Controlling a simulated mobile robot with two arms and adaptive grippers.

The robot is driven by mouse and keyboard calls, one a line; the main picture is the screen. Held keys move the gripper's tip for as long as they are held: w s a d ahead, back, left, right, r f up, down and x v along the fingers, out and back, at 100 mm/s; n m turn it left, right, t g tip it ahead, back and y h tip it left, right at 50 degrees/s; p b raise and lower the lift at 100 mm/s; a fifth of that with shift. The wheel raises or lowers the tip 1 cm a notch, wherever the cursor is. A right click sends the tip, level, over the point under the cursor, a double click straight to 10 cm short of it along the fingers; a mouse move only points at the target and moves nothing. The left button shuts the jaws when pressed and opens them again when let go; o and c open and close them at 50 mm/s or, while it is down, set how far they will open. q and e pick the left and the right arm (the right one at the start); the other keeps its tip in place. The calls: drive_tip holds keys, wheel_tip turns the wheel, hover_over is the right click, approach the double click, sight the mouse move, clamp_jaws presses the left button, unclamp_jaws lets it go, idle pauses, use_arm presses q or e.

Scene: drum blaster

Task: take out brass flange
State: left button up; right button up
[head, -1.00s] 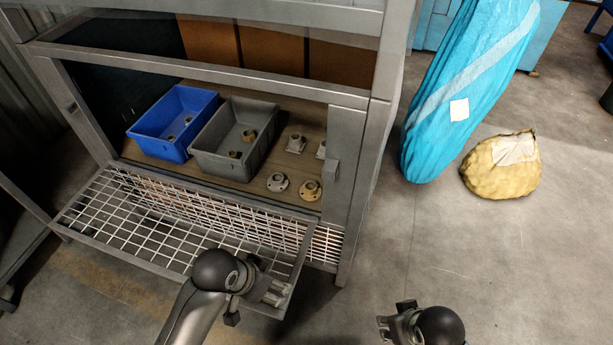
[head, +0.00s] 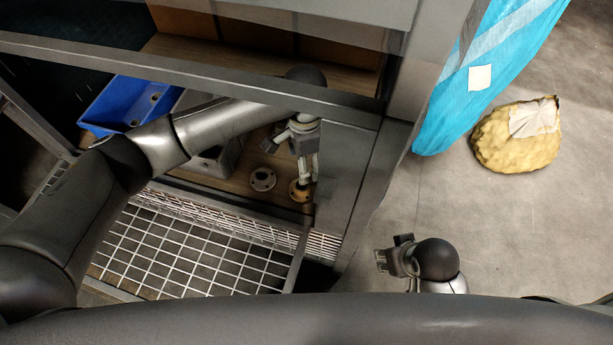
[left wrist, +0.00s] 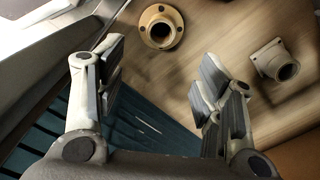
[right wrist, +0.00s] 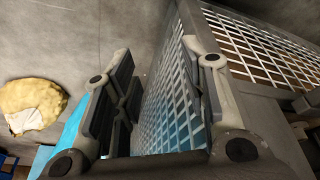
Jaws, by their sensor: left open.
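The brass flange (head: 300,191), round with bolt holes, lies on the wooden shelf near the cabinet's right post. In the left wrist view the brass flange (left wrist: 161,27) is at the top, beyond the fingertips and apart from them. My left gripper (head: 289,158) is inside the cabinet, open and empty, above the shelf by the flange; its fingers partly cover the flange in the head view. It also shows open in the left wrist view (left wrist: 162,78). My right gripper (head: 391,252) is open and empty outside the cabinet, at right; it shows in its wrist view (right wrist: 158,75).
A square-based fitting (left wrist: 275,62) is nearby. The blue bin (head: 105,106) and grey bin (head: 213,165) stand left, partly behind my arm. A wire-mesh flap (head: 190,250) hangs out in front; the cabinet post (head: 350,190) is close at right.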

use_arm(q)
wheel_tip(320, 180, down, 5)
drive_tip(key=shift+s+a+f+b, duration=0.1)
drive_tip(key=shift+f+b, duration=0.05)
drive_tip(key=shift+b, duration=0.5)
drive_tip(key=f, duration=0.1)
drive_tip(key=f+b, duration=0.1)
drive_tip(key=f, duration=0.2)
drive_tip(key=shift+a+f+b, duration=0.1)
drive_tip(key=shift+a+b, duration=0.25)
drive_tip(key=shift+b, duration=0.05)
drive_tip(key=shift+f, duration=0.45)
use_arm(e)
drive_tip(key=v, duration=0.4)
drive_tip(key=shift+s+f, duration=0.1)
drive_tip(key=shift+s, duration=0.1)
use_arm(q)
drive_tip(key=shift+r, duration=0.1)
clamp_jaws()
wheel_tip(320, 180, up, 7)
drive_tip(key=shift+d+f+p, duration=0.1)
drive_tip(key=shift+p, duration=1.05)
drive_tip(key=shift+r+p, duration=0.35)
drive_tip(key=shift+r, duration=1.3)
use_arm(e)
drive_tip(key=shift+w+x, duration=0.25)
drive_tip(key=shift+x, duration=1.1)
